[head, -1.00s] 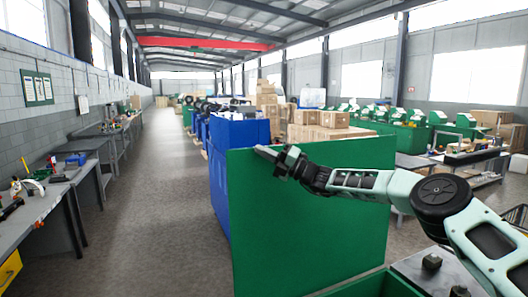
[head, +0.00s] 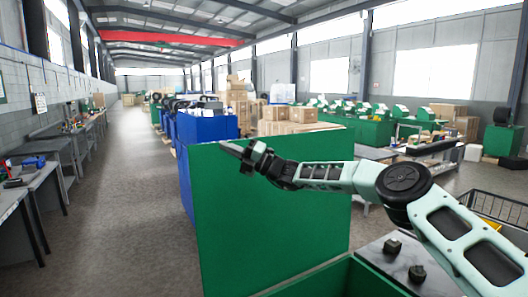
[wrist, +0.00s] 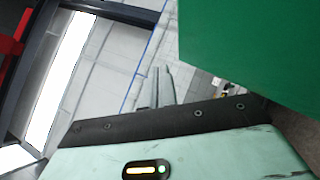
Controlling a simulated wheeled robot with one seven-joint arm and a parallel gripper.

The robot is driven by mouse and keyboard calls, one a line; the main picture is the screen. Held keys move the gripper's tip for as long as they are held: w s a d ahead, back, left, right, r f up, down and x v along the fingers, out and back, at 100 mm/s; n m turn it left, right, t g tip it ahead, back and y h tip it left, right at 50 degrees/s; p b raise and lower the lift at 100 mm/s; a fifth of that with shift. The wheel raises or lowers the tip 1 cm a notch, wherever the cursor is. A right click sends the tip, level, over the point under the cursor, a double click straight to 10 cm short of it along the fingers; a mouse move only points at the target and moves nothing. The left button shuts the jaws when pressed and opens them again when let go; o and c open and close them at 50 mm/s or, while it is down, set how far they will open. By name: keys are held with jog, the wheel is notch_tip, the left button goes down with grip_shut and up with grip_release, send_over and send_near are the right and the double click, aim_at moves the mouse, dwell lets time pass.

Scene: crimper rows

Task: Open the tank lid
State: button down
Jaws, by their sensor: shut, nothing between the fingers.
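My gripper (head: 229,148) is shut and empty, near the lid's top edge in the picture. I cannot tell whether it touches the lid. In the wrist view the fingers (wrist: 160,85) are close together, and a green panel, likely the lid (wrist: 255,45), fills the upper right.
A dark metal top with two knobs (head: 418,273) lies beside the tank. Blue cabinets (head: 205,130) and cardboard boxes (head: 290,118) stand behind the lid. Grey workbenches (head: 28,190) line the left wall. The aisle floor (head: 125,190) between is clear.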

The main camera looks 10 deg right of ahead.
jog(key=s+d+b, duration=0.4)
jog(key=d+b, duration=0.2)
jog(key=d, duration=0.3)
jog(key=s+a+f+n+g+h+b, duration=0.1)
jog(key=s+a+f+n+g, duration=0.2)
jog(key=s+a+n+g, duration=0.25)
jog(key=s+a+f+n+g+h+b, duration=0.1)
jog(key=s+a+f+n+g+h, duration=0.1)
jog(key=s+a+n, duration=0.4)
jog(key=s+a+f+n+g+h+b, duration=0.1)
jog(key=s+a+f+n+h, duration=0.2)
jog(key=s, duration=0.4)
jog(key=s+a+f+n+g+h+b, duration=0.1)
jog(key=s+f+n+h, duration=0.1)
jog(key=s+f+n, duration=0.4)
jog(key=s+a+f+n+g+h+b, duration=0.1)
jog(key=s+a+f+n+g+h, duration=0.2)
jog(key=s, duration=0.6)
jog(key=s+d+f+n+t+h+b, duration=0.2)
jog(key=s+d+f+n+h, duration=0.2)
jog(key=s+d+f+n, duration=0.3)
jog(key=s+d+f+n+t+h+b, duration=0.2)
jog(key=s+d+f+n+h, duration=0.3)
jog(key=s+d+n, duration=0.7)
jog(key=shift+s+d+f+n+t, duration=0.4)
jog(key=shift+d+f, duration=0.45)
jog(key=shift+d, duration=0.35)
